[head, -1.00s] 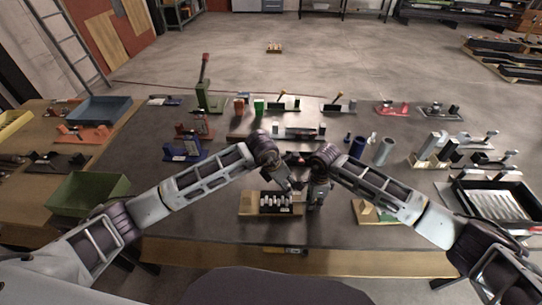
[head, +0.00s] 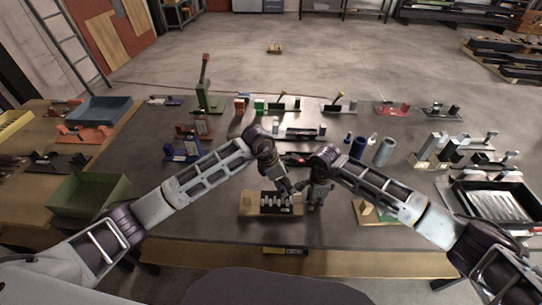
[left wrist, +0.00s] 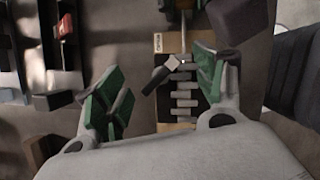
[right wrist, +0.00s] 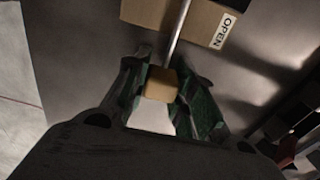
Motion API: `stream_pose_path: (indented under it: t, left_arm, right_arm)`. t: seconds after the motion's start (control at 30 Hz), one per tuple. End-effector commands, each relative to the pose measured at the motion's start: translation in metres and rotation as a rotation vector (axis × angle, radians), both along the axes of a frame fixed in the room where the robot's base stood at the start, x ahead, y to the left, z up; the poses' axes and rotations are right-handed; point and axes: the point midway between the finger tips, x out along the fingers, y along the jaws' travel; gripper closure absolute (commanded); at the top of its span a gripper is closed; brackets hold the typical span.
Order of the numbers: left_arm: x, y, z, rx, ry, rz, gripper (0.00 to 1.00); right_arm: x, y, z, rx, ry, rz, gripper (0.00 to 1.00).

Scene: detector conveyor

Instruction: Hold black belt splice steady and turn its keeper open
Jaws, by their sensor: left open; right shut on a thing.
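The black belt splice (head: 270,203), with several grey crossbars, lies on a tan base at the table's front middle. In the left wrist view the splice (left wrist: 184,98) lies beyond and between my open fingers. My left gripper (left wrist: 162,66) is open and empty above it. A dark bar with a grey end, perhaps the keeper (left wrist: 158,79), sits slantwise at the splice's upper left. My right gripper (right wrist: 163,76) is shut on a tan block (right wrist: 161,84) at the end of a metal rod (right wrist: 178,32). The rod runs to the tan base (right wrist: 150,12), marked OPEN.
A green bin (head: 88,194) stands at the left and a black tray (head: 492,203) at the right. A tan fixture (head: 370,213) stands right of my right gripper. Several tools and cylinders stand farther back. The table around the splice's front is clear.

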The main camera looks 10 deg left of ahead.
Motion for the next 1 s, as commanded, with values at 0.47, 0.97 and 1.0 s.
stream_pose_path:
  t: [0.47, 0.97, 1.0]
  left_arm:
    - [0.001, 0.000, 0.000, -0.001, 0.000, -0.174, 0.30]
    - [0.001, 0.015, 0.034, 0.000, -0.003, -0.233, 0.30]
    - [0.000, 0.016, 0.038, 0.000, -0.003, -0.233, 0.30]
  right_arm:
    - [0.000, 0.000, 0.000, 0.000, 0.000, 0.001, 1.00]
    - [0.000, 0.000, 0.000, 0.001, 0.000, 0.001, 1.00]
    - [0.000, 0.000, 0.000, 0.001, 0.000, 0.001, 1.00]
